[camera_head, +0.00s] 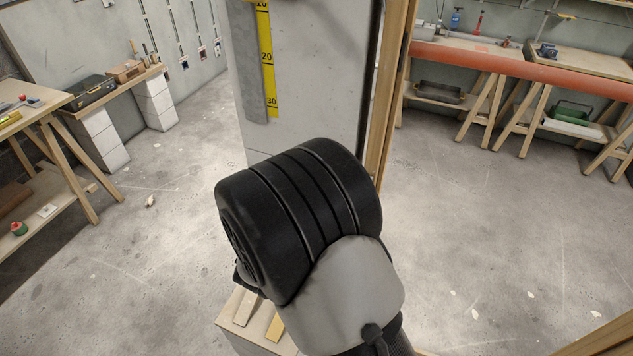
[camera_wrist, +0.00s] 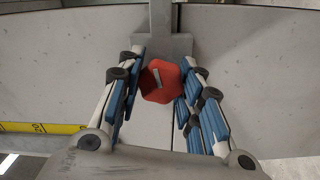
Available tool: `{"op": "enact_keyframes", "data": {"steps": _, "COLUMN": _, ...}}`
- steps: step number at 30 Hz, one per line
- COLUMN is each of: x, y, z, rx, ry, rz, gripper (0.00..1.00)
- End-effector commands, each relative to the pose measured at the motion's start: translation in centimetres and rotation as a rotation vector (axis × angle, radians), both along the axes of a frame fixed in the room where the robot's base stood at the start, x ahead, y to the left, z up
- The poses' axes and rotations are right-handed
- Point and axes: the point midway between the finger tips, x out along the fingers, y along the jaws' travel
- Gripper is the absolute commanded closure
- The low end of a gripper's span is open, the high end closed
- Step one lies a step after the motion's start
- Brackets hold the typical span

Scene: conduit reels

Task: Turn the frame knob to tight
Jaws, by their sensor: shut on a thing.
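The frame knob (camera_wrist: 161,81) is a red, many-sided knob with a pale slanted bar across its face. In the wrist view it sits on a grey bracket against a pale concrete surface. My gripper (camera_wrist: 160,84) has its blue-padded fingers on the left and right sides of the knob and is shut on it. In the head view my dark arm and grey wrist cover the lower middle, so the knob and my fingers are hidden there. I see no marks for tight or loose around the knob.
A concrete pillar (camera_head: 305,75) with a yellow scale (camera_head: 266,60) and a wooden post (camera_head: 392,100) stands ahead. Workbenches with tools line the left and the back right. A small wooden stand (camera_head: 240,325) is below my arm. The floor on both sides is mostly clear.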

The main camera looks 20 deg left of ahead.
Motion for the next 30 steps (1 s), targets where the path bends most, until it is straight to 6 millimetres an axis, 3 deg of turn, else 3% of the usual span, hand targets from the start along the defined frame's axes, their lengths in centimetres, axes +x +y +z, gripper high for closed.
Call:
{"op": "enact_keyframes", "data": {"steps": 15, "x": 0.00, "y": -0.04, "z": 0.05, "rx": 0.334, "ry": -0.025, "rz": 0.000, "gripper": 0.91}}
{"op": "enact_keyframes", "data": {"steps": 30, "x": 0.00, "y": -0.06, "z": 0.06, "rx": 0.394, "ry": -0.029, "rz": -0.001, "gripper": 0.91}}
